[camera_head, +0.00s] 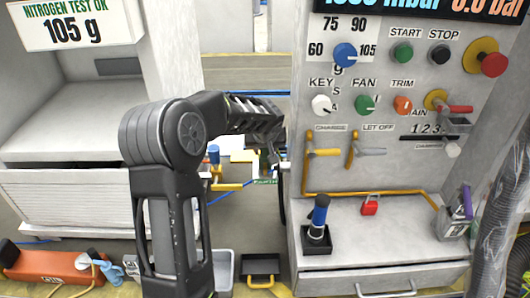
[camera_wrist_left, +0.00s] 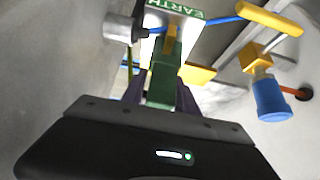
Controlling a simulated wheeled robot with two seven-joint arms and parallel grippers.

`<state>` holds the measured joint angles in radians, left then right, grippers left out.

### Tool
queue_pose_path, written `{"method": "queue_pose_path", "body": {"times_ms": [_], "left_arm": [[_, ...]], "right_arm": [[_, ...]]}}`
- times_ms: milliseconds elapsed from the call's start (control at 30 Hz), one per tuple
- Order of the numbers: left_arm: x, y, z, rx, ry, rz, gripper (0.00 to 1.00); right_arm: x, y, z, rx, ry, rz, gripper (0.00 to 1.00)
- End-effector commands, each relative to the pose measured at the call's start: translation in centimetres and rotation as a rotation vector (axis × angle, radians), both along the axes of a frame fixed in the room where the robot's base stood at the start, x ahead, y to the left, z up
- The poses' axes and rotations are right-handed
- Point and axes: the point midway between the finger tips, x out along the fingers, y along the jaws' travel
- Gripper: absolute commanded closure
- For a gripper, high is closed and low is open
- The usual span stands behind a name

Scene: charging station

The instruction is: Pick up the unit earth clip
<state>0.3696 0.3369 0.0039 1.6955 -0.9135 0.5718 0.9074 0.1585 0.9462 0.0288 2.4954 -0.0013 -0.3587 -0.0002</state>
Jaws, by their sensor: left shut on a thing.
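My left arm reaches across the middle of the head view, and its gripper (camera_head: 272,158) is beside the left side of the grey control cabinet, small and partly hidden. In the left wrist view my left gripper (camera_wrist_left: 162,92) is shut on a green clip (camera_wrist_left: 163,80), taken to be the unit earth clip. A yellow part (camera_wrist_left: 170,38) shows just beyond it. The clip is in front of a pale plate with a green EARTH label (camera_wrist_left: 182,10); I cannot tell whether it still touches the plate. The EARTH label also shows in the head view (camera_head: 265,181). My right gripper is not in view.
The control cabinet (camera_head: 420,185) with knobs and a shelf stands close on the right. A blue-capped yellow valve (camera_wrist_left: 270,95) and a grey cylinder (camera_wrist_left: 117,27) flank the clip. A blue cable (camera_wrist_left: 225,22) runs near it. A black tray (camera_head: 261,266) lies below.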

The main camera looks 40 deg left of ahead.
Motion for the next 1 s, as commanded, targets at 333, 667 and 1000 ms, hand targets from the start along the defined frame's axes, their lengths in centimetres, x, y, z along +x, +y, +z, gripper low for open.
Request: {"method": "queue_pose_path", "body": {"times_ms": [333,667,1000], "left_arm": [[0.1,0.0,6.4,0.001,-0.006,-0.001,1.0],[0.0,0.0,9.4,-0.001,-0.001,-0.001,1.0],[0.0,0.0,9.3,0.0,-0.001,-0.001,1.0]], "right_arm": [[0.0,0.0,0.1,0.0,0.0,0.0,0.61],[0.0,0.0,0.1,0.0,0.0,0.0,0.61],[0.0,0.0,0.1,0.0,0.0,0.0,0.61]]}}
